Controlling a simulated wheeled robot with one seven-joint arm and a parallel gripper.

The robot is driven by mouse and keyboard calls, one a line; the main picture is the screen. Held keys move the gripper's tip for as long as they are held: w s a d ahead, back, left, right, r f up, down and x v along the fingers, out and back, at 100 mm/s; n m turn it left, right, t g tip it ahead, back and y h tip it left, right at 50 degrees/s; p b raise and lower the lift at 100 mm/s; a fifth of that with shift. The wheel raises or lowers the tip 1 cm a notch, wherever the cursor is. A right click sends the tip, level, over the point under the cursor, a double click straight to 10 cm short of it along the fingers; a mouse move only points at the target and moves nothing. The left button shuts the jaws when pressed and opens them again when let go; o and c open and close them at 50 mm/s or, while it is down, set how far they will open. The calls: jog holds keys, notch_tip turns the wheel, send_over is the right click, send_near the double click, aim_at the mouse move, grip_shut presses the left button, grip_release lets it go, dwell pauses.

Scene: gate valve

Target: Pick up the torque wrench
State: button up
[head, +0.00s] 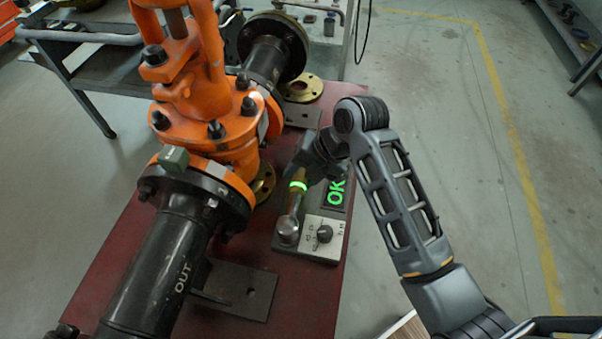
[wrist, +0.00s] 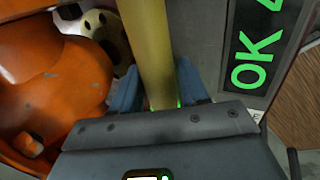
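The torque wrench (head: 291,214) lies along the grey tester with its round metal head (head: 288,230) toward the front. A green band glows near its handle. In the wrist view, the yellow handle (wrist: 152,50) runs up the picture from my gripper (wrist: 160,88). The two blue fingers stand on either side of the handle, very close to it. I cannot tell whether they press on it. My gripper (head: 303,178) reaches down to the handle from behind in the head view, and partly hides it.
The grey tester with a lit green "OK" display (head: 335,193) and a knob (head: 324,234) sits on the red table (head: 120,235). A large orange valve (head: 205,130) with black flanged pipes stands close on the left. Open floor lies to the right.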

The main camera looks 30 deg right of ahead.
grip_shut()
dwell(0.4)
jog(key=shift+r, duration=0.15)
